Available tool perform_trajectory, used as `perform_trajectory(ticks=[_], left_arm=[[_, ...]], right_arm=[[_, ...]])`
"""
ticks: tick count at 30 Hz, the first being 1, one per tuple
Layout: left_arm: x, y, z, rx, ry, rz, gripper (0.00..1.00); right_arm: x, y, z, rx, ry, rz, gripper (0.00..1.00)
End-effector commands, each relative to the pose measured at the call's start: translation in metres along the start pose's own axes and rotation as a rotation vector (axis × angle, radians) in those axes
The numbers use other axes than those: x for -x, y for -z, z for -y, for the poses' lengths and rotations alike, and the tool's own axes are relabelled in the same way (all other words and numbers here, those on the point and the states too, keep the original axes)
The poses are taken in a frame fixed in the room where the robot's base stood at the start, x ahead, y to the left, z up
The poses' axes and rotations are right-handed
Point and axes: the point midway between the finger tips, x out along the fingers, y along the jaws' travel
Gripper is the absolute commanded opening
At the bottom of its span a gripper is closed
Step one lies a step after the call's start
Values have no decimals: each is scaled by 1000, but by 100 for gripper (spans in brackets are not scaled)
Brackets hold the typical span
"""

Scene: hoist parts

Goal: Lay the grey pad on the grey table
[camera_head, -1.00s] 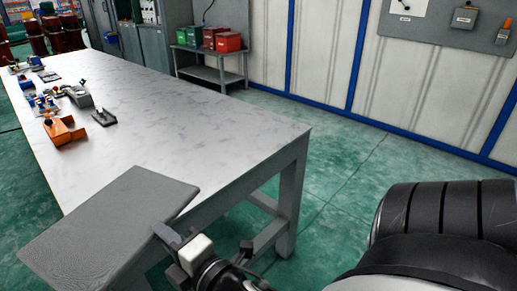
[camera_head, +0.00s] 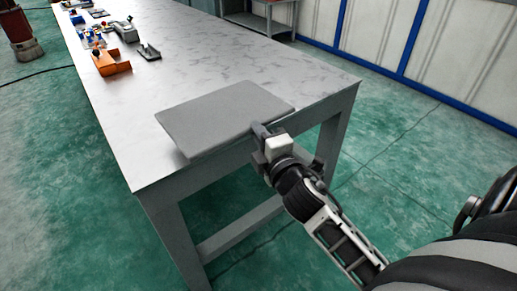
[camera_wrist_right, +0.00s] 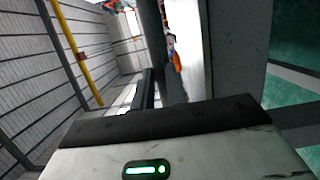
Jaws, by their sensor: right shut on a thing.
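The grey pad (camera_head: 225,115) is a flat, rectangular slab over the near end of the grey table (camera_head: 270,55). Its near edge lies close to the table's near edge in the head view. I cannot tell whether its underside touches the tabletop or hangs just above it. My right gripper (camera_head: 264,134) is shut on the pad's near right edge, with the arm reaching in from the lower right. In the right wrist view, the fingers (camera_wrist_right: 160,92) point away from the camera, and dark shapes there are hard to separate. My left gripper is not in view.
An orange part (camera_head: 112,64), a grey part with a dark base (camera_head: 149,52) and several small parts stand along the table's far left side. The tabletop between them and the pad is clear. A shelf stand (camera_head: 260,22) is behind the table.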

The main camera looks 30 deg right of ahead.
Motion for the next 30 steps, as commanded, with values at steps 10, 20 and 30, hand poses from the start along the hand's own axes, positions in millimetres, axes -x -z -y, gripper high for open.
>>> perform_trajectory(ticks=[10, 20, 30], left_arm=[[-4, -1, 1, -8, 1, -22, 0], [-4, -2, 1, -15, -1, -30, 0], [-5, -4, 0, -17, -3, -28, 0]], right_arm=[[-20, -10, 35, -4, -1, 1, 0], [-19, -9, 55, -1, -4, -2, 0], [-19, -9, 58, 0, -1, -1, 36]])
